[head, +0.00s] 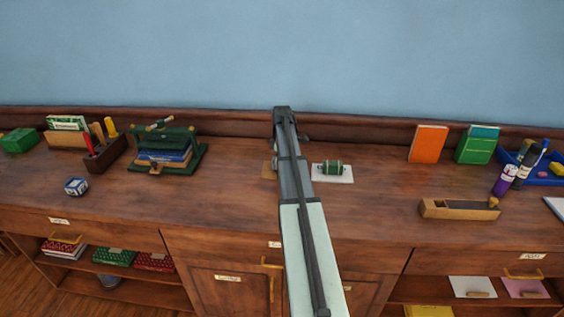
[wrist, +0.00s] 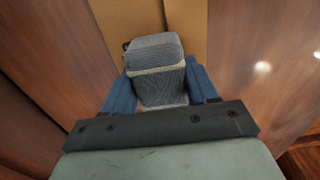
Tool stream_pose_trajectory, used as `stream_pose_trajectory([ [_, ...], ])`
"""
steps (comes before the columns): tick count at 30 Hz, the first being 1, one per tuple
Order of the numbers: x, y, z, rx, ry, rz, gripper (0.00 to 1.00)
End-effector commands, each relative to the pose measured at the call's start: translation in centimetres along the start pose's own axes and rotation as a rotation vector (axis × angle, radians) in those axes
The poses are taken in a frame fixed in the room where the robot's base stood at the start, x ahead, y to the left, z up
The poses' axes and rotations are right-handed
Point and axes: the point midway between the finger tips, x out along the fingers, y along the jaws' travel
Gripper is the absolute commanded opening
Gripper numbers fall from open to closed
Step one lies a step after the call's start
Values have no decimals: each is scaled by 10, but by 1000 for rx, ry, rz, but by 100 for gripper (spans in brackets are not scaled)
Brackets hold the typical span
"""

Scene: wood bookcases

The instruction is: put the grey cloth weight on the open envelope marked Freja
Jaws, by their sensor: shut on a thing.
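The grey cloth weight (wrist: 155,62), a ribbed block with a pale band, is between the two blue fingers of my gripper (wrist: 160,75) in the wrist view. The gripper is shut on it. A flat tan piece (wrist: 150,14), seemingly an envelope, lies beyond and under the weight; no name is readable on it. Whether the weight touches it I cannot tell. In the head view a tan edge (head: 269,171) shows left of my arm, which hides the rest. My gripper and the grey weight are hidden there too.
Right of my arm a green roll (head: 333,168) lies on a white sheet (head: 345,179). A green press (head: 167,151) with blue books stands left. A wooden plane (head: 459,209), an orange book (head: 428,143) and a blue tray (head: 550,176) are at right. The counter between is clear.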

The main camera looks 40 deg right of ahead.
Motion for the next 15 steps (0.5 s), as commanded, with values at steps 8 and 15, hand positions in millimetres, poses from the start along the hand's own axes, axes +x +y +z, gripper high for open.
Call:
stream_pose_trajectory([
  [8,7,0,0,0,0,0,4],
  [15,7,0,0,0,0,0,79],
])
